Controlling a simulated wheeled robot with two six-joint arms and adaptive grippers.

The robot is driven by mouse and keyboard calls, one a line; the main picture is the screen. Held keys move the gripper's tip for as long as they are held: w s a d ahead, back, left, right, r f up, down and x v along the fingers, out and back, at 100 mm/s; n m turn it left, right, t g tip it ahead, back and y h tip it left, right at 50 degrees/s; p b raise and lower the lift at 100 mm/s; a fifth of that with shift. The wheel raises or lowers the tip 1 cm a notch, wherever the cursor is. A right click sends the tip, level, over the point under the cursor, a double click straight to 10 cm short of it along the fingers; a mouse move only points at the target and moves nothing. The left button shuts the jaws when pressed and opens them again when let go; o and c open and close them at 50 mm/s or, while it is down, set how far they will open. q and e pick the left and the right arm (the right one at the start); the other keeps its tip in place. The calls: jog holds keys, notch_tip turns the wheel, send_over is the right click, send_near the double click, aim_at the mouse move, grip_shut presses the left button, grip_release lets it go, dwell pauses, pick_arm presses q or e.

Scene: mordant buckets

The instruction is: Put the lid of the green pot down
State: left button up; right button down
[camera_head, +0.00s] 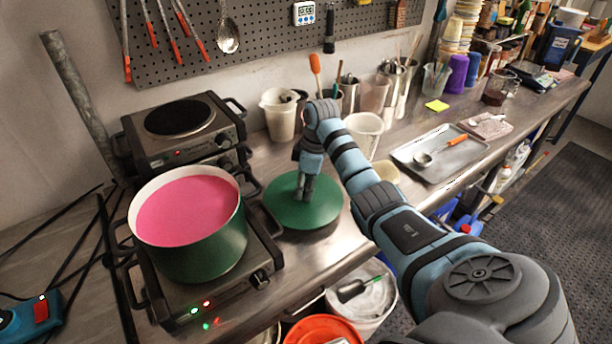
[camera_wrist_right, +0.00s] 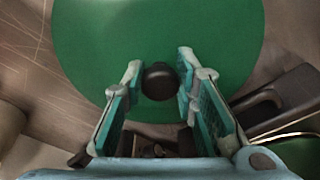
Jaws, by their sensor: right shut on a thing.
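The green pot (camera_head: 205,243) stands uncovered on the front hot plate at the left, with pink liquid inside. Its round green lid (camera_head: 328,212) is level to the right of the pot, over the steel counter. I cannot tell whether it touches the counter. My right gripper (camera_head: 303,198) points down at the lid's middle and is shut on its dark knob. In the right wrist view the knob (camera_wrist_right: 160,82) is between the two fingertips, with the green disc beyond it. My left gripper is not in view.
The front hot plate (camera_head: 262,281) shows lit lamps. A second hot plate (camera_head: 180,118) stands behind it. A white pitcher (camera_head: 281,116) and a beaker (camera_head: 362,132) stand behind the lid. A metal tray (camera_head: 440,155) lies to the right. Buckets (camera_head: 362,297) stand below the counter's front edge.

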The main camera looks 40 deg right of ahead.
jog(key=shift+f, duration=1.55)
jog(key=c, duration=1.3)
grip_release()
jog(key=r, duration=0.6)
jog(key=s+d+r+p, duration=0.1)
jog(key=r, duration=0.1)
jog(key=shift+r, duration=0.4)
jog(key=r, duration=0.1)
jog(key=r+p, duration=0.2)
jog(key=shift+s+d+r, duration=0.1)
jog(key=shift+s, duration=0.15)
